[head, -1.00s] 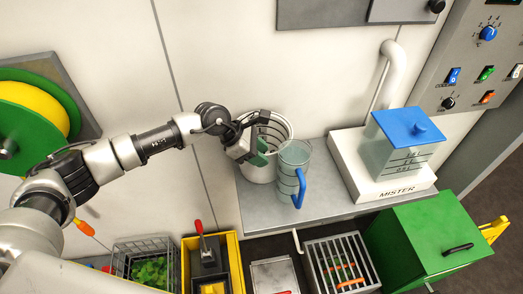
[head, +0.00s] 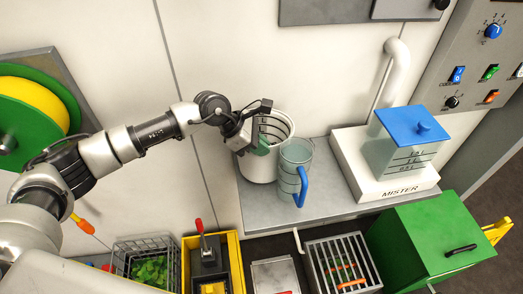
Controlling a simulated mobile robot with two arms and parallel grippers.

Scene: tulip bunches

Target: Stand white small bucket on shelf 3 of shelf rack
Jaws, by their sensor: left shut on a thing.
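The white small bucket (head: 257,170) stands upright on a grey shelf top (head: 330,208) in the middle of the head view. Dark marks show on its inner wall. My left gripper (head: 258,140) reaches in from the left and is shut on the bucket's rim at its left side. The gripper hides part of the rim. My right gripper is not in view. I cannot tell from this view which shelf of the rack this is.
A clear jug (head: 294,170) with a blue handle stands close at the bucket's right. The white mister (head: 385,180) with a blue-lidded tank is farther right. Below are a wire basket (head: 145,262), a yellow crate (head: 233,262), a barred crate (head: 341,262) and a green box (head: 430,240).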

